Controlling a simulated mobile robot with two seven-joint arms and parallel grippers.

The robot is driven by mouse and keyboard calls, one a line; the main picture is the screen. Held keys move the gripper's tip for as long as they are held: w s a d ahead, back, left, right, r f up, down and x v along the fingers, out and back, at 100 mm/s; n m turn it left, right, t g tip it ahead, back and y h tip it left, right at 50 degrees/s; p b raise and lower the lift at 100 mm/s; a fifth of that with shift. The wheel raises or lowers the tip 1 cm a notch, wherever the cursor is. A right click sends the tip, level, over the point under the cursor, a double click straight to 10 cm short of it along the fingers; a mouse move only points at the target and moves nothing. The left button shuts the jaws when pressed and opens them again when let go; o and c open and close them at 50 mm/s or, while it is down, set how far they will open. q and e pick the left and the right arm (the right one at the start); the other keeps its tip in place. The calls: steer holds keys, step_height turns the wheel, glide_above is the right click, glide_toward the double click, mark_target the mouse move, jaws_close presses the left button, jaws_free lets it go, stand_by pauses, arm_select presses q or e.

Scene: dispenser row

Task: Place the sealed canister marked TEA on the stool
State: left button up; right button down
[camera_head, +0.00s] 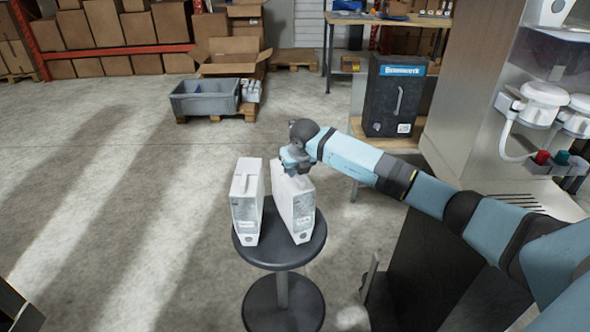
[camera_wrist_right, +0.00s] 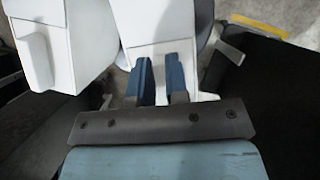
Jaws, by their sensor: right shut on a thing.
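Two tall white canisters are at the round dark stool (camera_head: 262,251). The left canister (camera_head: 246,203) stands upright on the seat's left part. The right canister (camera_head: 295,208) is upright at the seat's right part; whether its base touches the seat is hard to tell. Their grey front labels are too small to read. My right gripper (camera_head: 294,168) is at the top of the right canister, shut on it. In the wrist view its two blue fingers (camera_wrist_right: 161,78) close on the right canister's (camera_wrist_right: 160,25) top grip, with the left canister (camera_wrist_right: 65,42) beside it. My left gripper is not in view.
A steel dispenser machine (camera_head: 474,95) stands at the right. A dark box (camera_head: 392,95) sits on a low table behind my right arm. A grey crate (camera_head: 203,98) and cardboard boxes are farther back. The floor left of the stool is clear.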

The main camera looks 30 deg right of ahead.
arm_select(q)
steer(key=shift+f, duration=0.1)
arm_select(e)
steer(key=shift+f, duration=0.1)
steer(key=c, duration=1.1)
jaws_free()
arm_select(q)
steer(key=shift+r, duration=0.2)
arm_select(e)
steer(key=shift+s+r, duration=0.1)
steer(key=shift+r, duration=0.3)
arm_select(q)
steer(key=shift+p, duration=0.55)
arm_select(e)
steer(key=v, duration=1.1)
steer(key=shift+r, duration=0.25)
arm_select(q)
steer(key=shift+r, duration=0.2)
